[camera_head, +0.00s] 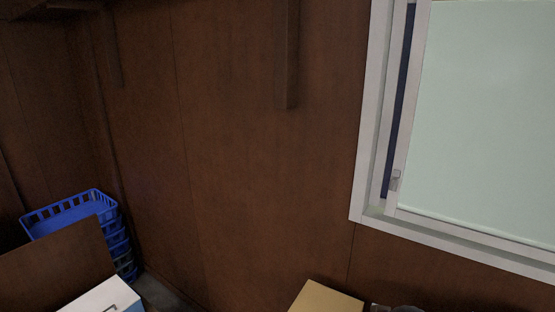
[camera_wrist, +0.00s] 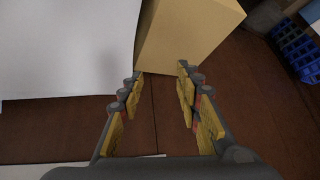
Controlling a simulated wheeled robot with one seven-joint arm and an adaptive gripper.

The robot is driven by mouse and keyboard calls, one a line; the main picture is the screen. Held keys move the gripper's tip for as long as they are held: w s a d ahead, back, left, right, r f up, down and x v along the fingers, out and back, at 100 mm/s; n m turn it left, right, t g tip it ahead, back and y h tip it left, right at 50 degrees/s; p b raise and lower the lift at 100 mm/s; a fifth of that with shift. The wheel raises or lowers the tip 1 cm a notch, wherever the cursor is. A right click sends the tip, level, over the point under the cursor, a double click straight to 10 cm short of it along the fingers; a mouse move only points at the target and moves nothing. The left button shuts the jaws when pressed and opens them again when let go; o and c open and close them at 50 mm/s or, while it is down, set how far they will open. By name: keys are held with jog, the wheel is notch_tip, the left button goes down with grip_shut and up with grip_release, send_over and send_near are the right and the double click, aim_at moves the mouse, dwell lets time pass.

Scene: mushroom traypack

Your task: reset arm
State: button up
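My gripper (camera_wrist: 159,78) shows in the wrist view with its two yellow-padded fingers spread apart. Nothing is between the fingers. Beyond the fingertips is a tan box-like block (camera_wrist: 190,35); I cannot tell whether the fingertips touch it. In the head view my gripper cannot be made out clearly; a dark shape at the bottom edge beside a tan block (camera_head: 325,299) is too cut off to identify.
A stack of blue crates (camera_head: 72,212) stands in the left corner, also in the wrist view (camera_wrist: 298,50). A brown panel (camera_head: 55,268) and a white box (camera_head: 105,298) are in front. A white-framed window (camera_head: 368,150) is at right. A white surface (camera_wrist: 65,45) fills the wrist view's upper left.

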jog(key=s+a+f+n+g+b, duration=0.1)
jog(key=s+b, duration=0.9)
jog(key=s, duration=0.7)
jog(key=shift+a+n+b, duration=0.2)
jog(key=shift+n+b, duration=0.1)
jog(key=shift+n, duration=0.1)
